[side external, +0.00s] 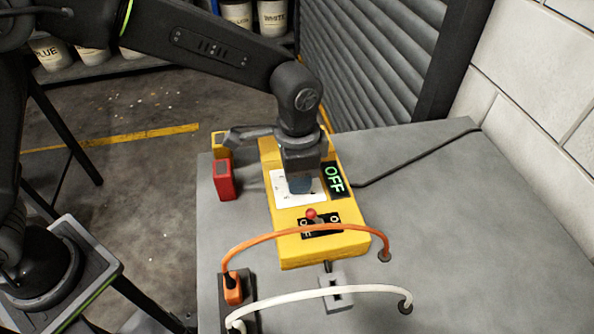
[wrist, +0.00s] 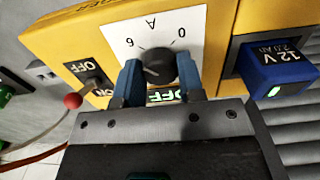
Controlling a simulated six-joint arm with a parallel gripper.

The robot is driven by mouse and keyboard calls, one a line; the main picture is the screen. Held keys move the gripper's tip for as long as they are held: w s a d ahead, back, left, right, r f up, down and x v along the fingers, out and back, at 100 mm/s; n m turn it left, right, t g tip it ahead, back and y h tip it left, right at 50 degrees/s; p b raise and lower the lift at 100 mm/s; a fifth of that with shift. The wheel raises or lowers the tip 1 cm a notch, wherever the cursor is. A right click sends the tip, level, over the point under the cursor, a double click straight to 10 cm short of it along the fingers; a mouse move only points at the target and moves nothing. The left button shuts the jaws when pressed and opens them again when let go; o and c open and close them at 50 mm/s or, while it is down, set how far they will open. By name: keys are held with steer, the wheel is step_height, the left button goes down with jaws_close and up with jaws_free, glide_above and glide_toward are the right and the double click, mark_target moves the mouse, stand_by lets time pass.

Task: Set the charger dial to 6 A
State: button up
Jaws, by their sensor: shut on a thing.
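The yellow charger (side external: 322,246) lies on the grey table, with a white dial plate (side external: 284,190) on top. In the wrist view the black dial knob (wrist: 159,62) sits on the plate (wrist: 118,40), marked 6, A and 0. My gripper (side external: 300,184) is over the dial, its blue fingers (wrist: 160,76) shut on the knob's two sides. The knob's pointer is too unclear to read. The charger's display (side external: 334,180) reads OFF in green. A red-tipped toggle switch (side external: 311,214) stands on the charger between ON and OFF labels; its setting is unclear.
A blue 12 V battery (wrist: 278,68) is at the charger's edge. A red block (side external: 223,180) and a yellow block (side external: 219,142) stand left of the charger. Orange (side external: 300,229) and white (side external: 330,292) cables arch over the table front. The table's right side (side external: 450,220) is mostly clear.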

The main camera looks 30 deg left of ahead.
stand_by(0.3)
steer(key=o, duration=0.9)
steer(key=shift+r, duration=6.95)
steer(key=shift+a, duration=0.1)
steer(key=s+a+r+n+t, duration=0.2)
steer(key=s+a, duration=0.2)
steer(key=a, duration=0.3)
steer(key=s+a+r+n+t, duration=0.1)
steer(key=s+a+r+n, duration=0.25)
steer(key=a, duration=0.35)
steer(key=s+a+f+n+t, duration=0.1)
steer(key=s+a, duration=0.1)
steer(key=s, duration=0.1)
steer(key=s+a+f+n, duration=0.1)
steer(key=s+a+f, duration=0.1)
steer(key=s+a, duration=0.1)
steer(key=s+a+f+n+t, duration=0.1)
steer(key=s+a+f, duration=0.1)
steer(key=s+a, duration=0.1)
steer(key=shift+s+f+n+t, duration=0.25)
steer(key=shift+s+n+t, duration=0.05)
steer(key=shift+s+n, duration=0.05)
